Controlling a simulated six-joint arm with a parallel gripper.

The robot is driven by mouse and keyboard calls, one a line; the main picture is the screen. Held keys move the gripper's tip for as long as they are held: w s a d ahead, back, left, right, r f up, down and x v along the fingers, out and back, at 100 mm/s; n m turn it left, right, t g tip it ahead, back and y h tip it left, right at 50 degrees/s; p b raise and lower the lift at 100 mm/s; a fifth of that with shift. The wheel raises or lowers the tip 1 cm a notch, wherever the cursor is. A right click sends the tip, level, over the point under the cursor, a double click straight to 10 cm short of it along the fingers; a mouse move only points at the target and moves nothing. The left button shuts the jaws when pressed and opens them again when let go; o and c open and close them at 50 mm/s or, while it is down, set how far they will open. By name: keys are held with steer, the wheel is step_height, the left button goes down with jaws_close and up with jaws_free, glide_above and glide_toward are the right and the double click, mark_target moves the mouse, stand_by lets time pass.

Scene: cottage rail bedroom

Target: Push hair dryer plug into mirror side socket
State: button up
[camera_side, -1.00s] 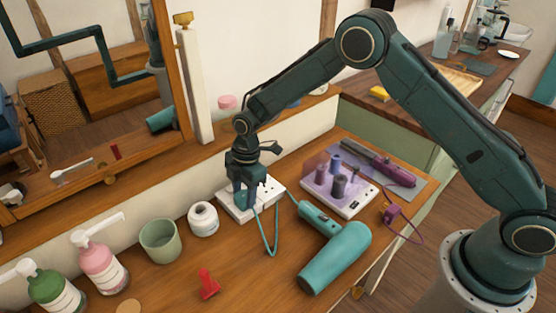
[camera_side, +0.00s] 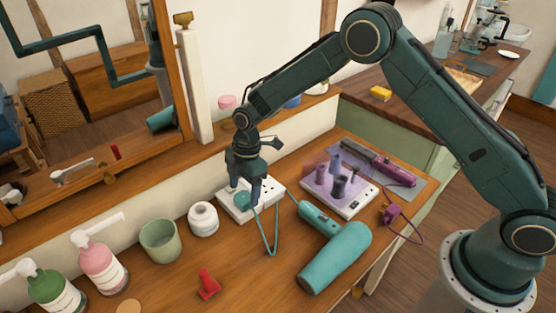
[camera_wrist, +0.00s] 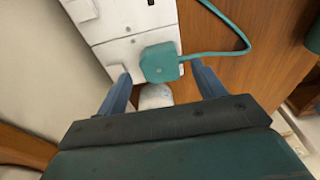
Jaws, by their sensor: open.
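The teal hair dryer plug (camera_side: 242,199) sits on the near left end of the white socket block (camera_side: 268,187), beside the mirror. In the wrist view the plug (camera_wrist: 160,63) lies flat against the block (camera_wrist: 125,20), with its cord leading off to the right. Its pins are hidden. My gripper (camera_side: 245,190) is open, with one finger on each side of the plug; gaps show between plug and fingers in the wrist view (camera_wrist: 162,85). The teal hair dryer (camera_side: 335,258) lies on the wooden table, its cord looping to the plug.
A white jar (camera_side: 203,219), a green cup (camera_side: 161,240) and pump bottles (camera_side: 98,265) stand to the left. A red clip (camera_side: 208,284) lies in front. A roller set (camera_side: 340,188) and purple styler (camera_side: 390,172) lie to the right. The mirror frame (camera_side: 172,75) is behind.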

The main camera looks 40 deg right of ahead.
step_height(320, 180, up, 12)
steer(key=d, duration=0.1)
steer(key=shift+d, duration=0.4)
steer(key=shift+f, duration=0.1)
stand_by(0.4)
steer(key=s+d+r+m+t, duration=0.2)
steer(key=s+d+r+m, duration=0.25)
steer(key=s+r, duration=0.4)
steer(key=s+d+r+m+t, duration=0.1)
steer(key=s+d+r+m, duration=0.35)
steer(key=s+r, duration=0.35)
steer(key=s+d+m+t+h, duration=0.1)
steer(key=s+d+m, duration=0.2)
steer(key=s, duration=0.5)
steer(key=s+d+m+t, duration=0.1)
steer(key=s+d+m, duration=0.1)
steer(key=s+m, duration=0.4)
steer(key=s, duration=0.3)
steer(key=shift+s+d+r+t+h, duration=0.25)
steer(key=shift+d+r+t+h, duration=0.05)
steer(key=shift+d+r+h, duration=0.1)
